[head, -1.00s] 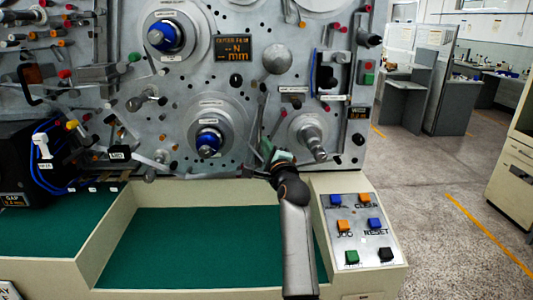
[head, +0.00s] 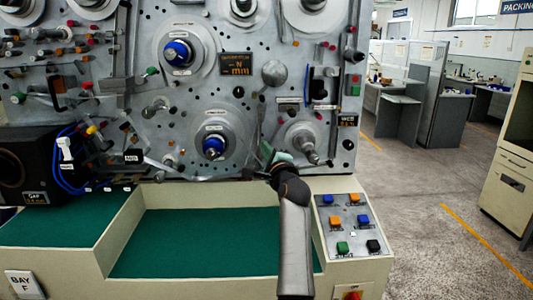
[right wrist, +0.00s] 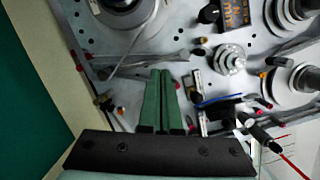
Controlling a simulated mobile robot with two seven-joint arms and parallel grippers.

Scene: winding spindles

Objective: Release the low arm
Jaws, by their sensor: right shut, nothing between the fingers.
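The grey machine panel (head: 240,115) stands ahead with several spindles and slim arms. A slim grey arm (head: 259,118) runs down between the lower blue-cored spindle (head: 214,146) and the bare grey spindle (head: 307,148); I cannot tell for sure that it is the low arm. My right gripper (head: 268,155) is at the panel's lower edge, just below this arm. In the right wrist view its green fingers (right wrist: 162,100) are together and empty, with grey bars (right wrist: 135,62) just beyond their tips. Contact cannot be told. My left gripper is not in view.
A button box (head: 348,222) with coloured buttons is right of my right forearm. A green-floored tray (head: 205,240) lies below the panel. A black gauge box (head: 30,165) with blue cables is at the left. Open floor (head: 430,220) lies to the right.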

